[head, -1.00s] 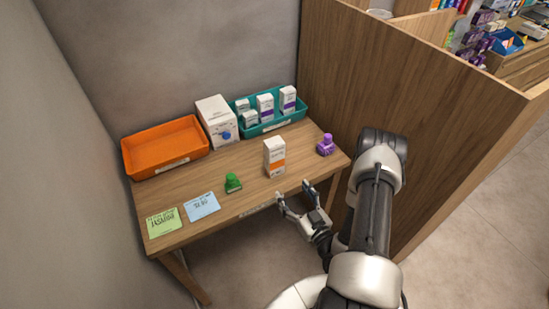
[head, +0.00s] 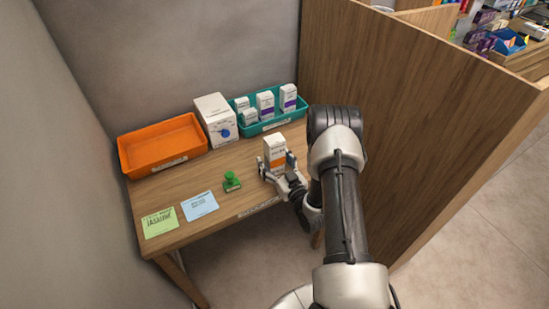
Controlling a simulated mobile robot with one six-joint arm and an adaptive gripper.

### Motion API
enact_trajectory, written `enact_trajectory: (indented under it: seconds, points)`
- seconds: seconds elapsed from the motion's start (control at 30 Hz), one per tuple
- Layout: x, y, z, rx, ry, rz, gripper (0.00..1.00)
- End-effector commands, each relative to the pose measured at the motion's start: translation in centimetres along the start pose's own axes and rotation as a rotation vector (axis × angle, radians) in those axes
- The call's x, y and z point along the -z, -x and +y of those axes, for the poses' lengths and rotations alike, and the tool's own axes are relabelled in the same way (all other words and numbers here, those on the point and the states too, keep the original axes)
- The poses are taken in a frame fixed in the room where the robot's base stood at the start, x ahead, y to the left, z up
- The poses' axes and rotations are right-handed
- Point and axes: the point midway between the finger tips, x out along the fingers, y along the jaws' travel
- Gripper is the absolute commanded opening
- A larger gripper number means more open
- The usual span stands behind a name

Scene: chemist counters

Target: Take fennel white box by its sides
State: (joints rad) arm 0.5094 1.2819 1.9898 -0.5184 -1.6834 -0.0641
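A white box with an orange band (head: 274,147) stands upright near the front right of the wooden table. Its label is too small to read, so I cannot confirm the word fennel. My gripper (head: 277,168) reaches in from the front, with one finger at the box's left side and the other at its right side. The fingers are spread about the box's lower part. I cannot make out firm contact. The box's lower right part is partly hidden by my gripper.
A green stamp (head: 232,181) stands just left of my gripper. Green (head: 160,222) and blue (head: 200,206) cards lie farther left. Behind are an orange tray (head: 163,164), a white dispenser with a blue knob (head: 214,117) and a teal tray (head: 270,126) of white boxes. A wooden partition (head: 420,90) bounds the right.

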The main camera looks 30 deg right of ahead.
Motion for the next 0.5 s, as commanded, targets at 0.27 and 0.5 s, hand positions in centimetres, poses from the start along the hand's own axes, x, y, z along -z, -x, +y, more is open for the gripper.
enact_trajectory:
  seconds: [0.27,0.5]
  points:
    - [0.09,-0.3,0.02,0.0,0.0,0.001,0.71]
    - [0.07,-0.27,0.01,0.0,0.0,0.001,0.55]
